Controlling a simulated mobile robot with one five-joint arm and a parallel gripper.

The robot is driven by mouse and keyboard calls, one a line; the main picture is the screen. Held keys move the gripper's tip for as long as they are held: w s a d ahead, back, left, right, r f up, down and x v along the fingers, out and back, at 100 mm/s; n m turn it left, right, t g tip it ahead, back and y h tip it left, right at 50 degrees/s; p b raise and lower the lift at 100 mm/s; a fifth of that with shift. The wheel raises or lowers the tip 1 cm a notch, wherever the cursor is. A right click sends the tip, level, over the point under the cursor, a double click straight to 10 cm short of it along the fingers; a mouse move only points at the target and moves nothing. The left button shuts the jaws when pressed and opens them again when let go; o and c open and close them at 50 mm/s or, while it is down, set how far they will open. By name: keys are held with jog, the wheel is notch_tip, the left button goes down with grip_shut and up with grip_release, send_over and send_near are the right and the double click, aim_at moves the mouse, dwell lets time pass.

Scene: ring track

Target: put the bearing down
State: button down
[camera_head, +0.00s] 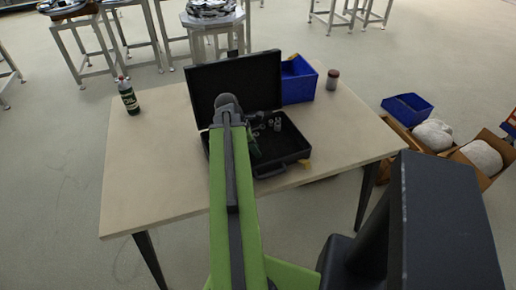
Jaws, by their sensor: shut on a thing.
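My green arm reaches over the table (150,165) to an open black case (234,84). Its end bends down over the case's tray. My gripper (255,138) is partly hidden behind the arm and shows small and dark inside the case's outline. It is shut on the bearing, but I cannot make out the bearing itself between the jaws. Small silvery metal parts (277,123) lie in the tray to the right of the gripper. I cannot tell whether the gripper touches the tray floor.
A blue bin (299,82) stands behind the case at right, with a brown jar (333,79) beside it. A green bottle (129,97) stands at the table's back left. The left tabletop is clear. Boxes and another blue bin (407,108) lie right of the table.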

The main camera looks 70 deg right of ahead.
jog(key=shift+r, duration=0.1)
jog(key=c, duration=1)
grip_release()
jog(key=shift+c, duration=0.2)
jog(key=shift+r+p, duration=0.2)
jog(key=shift+p, duration=0.15)
jog(key=p+v, duration=1)
jog(key=v, duration=0.1)
jog(key=shift+w+r+p, duration=0.15)
jog(key=shift+r+p, duration=0.1)
jog(key=shift+p, duration=0.1)
jog(key=shift+a, duration=0.1)
